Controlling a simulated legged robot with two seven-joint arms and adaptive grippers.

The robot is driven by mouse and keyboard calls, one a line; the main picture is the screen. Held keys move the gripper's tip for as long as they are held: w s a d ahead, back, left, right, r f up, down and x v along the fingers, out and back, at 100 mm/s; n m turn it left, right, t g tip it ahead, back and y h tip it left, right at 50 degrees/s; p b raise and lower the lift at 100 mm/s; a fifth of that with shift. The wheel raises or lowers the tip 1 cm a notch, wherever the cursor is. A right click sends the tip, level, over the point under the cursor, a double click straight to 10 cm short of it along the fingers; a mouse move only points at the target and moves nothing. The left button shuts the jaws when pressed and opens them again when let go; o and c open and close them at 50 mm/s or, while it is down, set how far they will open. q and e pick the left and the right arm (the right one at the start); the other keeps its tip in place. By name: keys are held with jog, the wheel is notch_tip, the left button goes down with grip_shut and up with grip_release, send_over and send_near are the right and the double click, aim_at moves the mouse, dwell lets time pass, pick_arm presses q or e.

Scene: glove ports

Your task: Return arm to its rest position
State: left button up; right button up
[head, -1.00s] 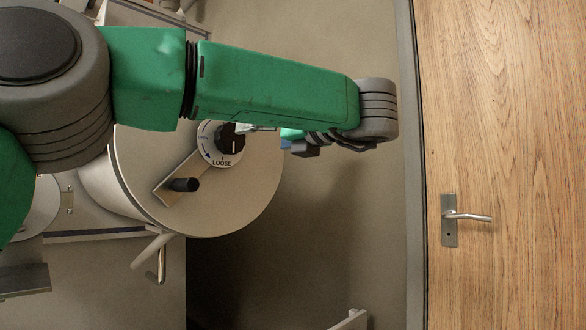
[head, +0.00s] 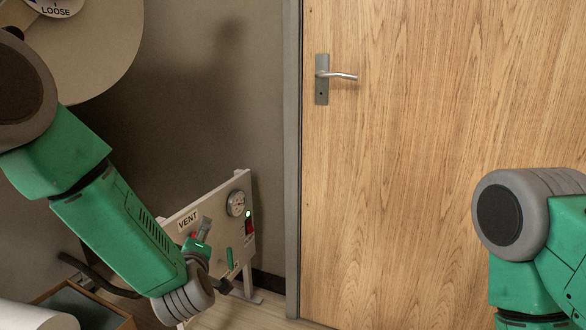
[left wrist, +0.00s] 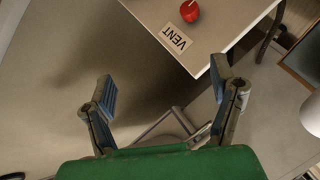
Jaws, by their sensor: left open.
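My left arm (head: 125,225) reaches down from the left edge in the head view, bent at its grey wrist joint. My left gripper (head: 213,258) is in front of the white VENT panel (head: 183,248), partly hidden by the wrist. In the left wrist view the left gripper (left wrist: 165,92) is open with nothing between its fingers. The VENT panel (left wrist: 215,30) lies beyond the fingertips there. My right arm (head: 535,235) shows at the right edge, with its elbow joint raised; its gripper is out of view.
The panel bears a gauge (head: 236,203) and a red switch (head: 249,227); a red knob (left wrist: 190,11) shows in the left wrist view. A wooden door (head: 440,130) with a metal handle (head: 322,79) stands behind. A round hatch (head: 90,50) is upper left. A wood-edged box (head: 118,318) is lower left.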

pick_arm(q)
jog(key=s+a+f+m+g+h, duration=0.25)
jog(key=s+f+m+g, duration=0.5)
jog(key=s+f, duration=1.15)
jog(key=s+a+f+m+g+h, duration=0.2)
jog(key=s+f+m+g, duration=0.4)
jog(key=s, duration=0.7)
jog(key=s+a+f+m, duration=0.2)
jog(key=s, duration=1)
notch_tip(320, 180, up, 18)
jog(key=w+p, duration=0.1)
jog(key=p, duration=1.7)
jog(key=shift+w+g, duration=0.15)
jog(key=shift+g, duration=0.2)
jog(key=shift+w+f+y, duration=0.1)
jog(key=shift+y, duration=0.15)
